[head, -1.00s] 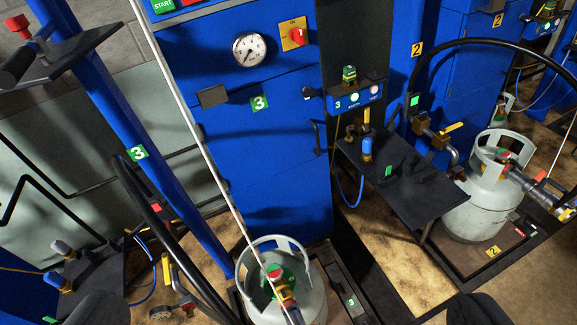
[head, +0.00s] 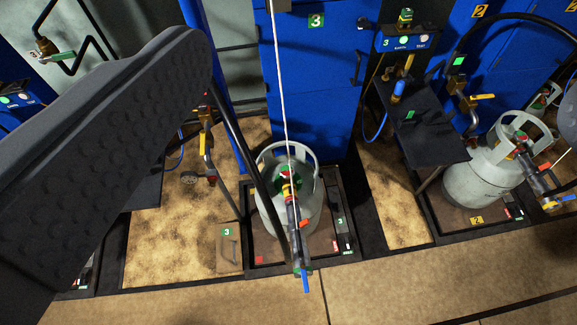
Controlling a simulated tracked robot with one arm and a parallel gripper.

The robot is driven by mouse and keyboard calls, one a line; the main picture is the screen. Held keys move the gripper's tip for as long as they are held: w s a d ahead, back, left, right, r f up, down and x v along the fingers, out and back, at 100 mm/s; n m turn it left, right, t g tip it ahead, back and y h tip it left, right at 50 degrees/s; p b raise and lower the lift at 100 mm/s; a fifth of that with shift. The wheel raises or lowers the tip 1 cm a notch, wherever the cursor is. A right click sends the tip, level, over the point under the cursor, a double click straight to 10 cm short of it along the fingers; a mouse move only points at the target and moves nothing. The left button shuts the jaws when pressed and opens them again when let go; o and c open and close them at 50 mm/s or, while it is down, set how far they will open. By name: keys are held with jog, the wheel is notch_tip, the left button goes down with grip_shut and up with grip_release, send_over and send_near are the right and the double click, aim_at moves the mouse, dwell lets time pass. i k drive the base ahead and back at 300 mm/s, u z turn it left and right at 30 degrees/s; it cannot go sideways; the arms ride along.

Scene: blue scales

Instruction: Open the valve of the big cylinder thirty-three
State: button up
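A pale grey gas cylinder (head: 313,205) stands upright on the scale marked 3, low in the middle of the head view. I cannot read a thirty-three on it. Its valve (head: 288,180), with red and green parts, sits inside the collar. A filling connector (head: 295,220) runs from the valve toward me and ends in a blue lever (head: 306,280). It partly covers the cylinder. My gripper (head: 382,70) is open and empty: one large dark finger fills the left side, and part of the other shows at the right edge. Both appear well above the cylinder.
A second cylinder (head: 472,185) with a connector stands on the scale marked 2 at right. Between them is a black shelf (head: 435,150). A black hose (head: 240,140) and a thin white line pass close by the middle cylinder. The brown floor (head: 400,285) in front is clear.

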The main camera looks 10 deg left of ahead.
aim_at(284, 172)
jog(key=z, duration=0.25)
jog(key=i, duration=1.2)
jog(key=u, duration=0.35)
